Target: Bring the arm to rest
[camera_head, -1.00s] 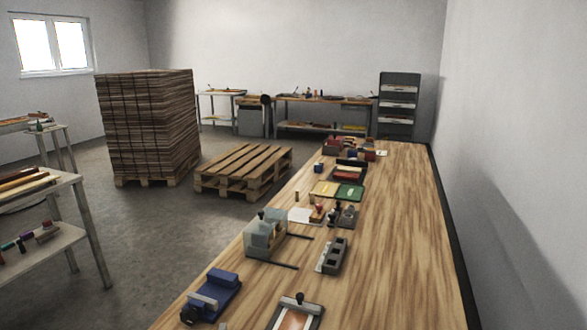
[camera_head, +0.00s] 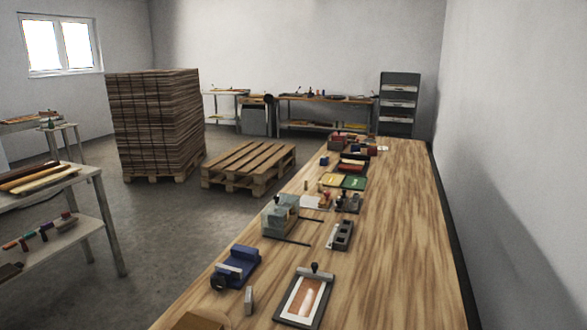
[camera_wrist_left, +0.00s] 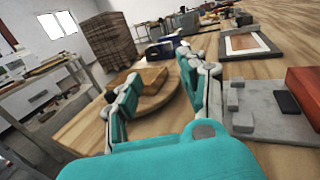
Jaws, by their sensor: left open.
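My left gripper (camera_wrist_left: 155,95) shows in the left wrist view with its two teal-and-grey fingers spread apart. It is open, with nothing held between the fingers. Ahead of it on the wooden bench is a brown block (camera_wrist_left: 150,79) on a round wooden board (camera_wrist_left: 160,97), partly hidden by the fingers. Neither arm shows in the head view, and my right gripper is in no view.
The long bench (camera_head: 400,230) carries a blue vise-like tool (camera_head: 238,265), a framed plate (camera_head: 303,296) and a grey slotted block (camera_head: 341,235). Its right side is mostly clear along the wall. A pallet (camera_head: 248,165) and stacked boards (camera_head: 155,125) stand on the floor at left.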

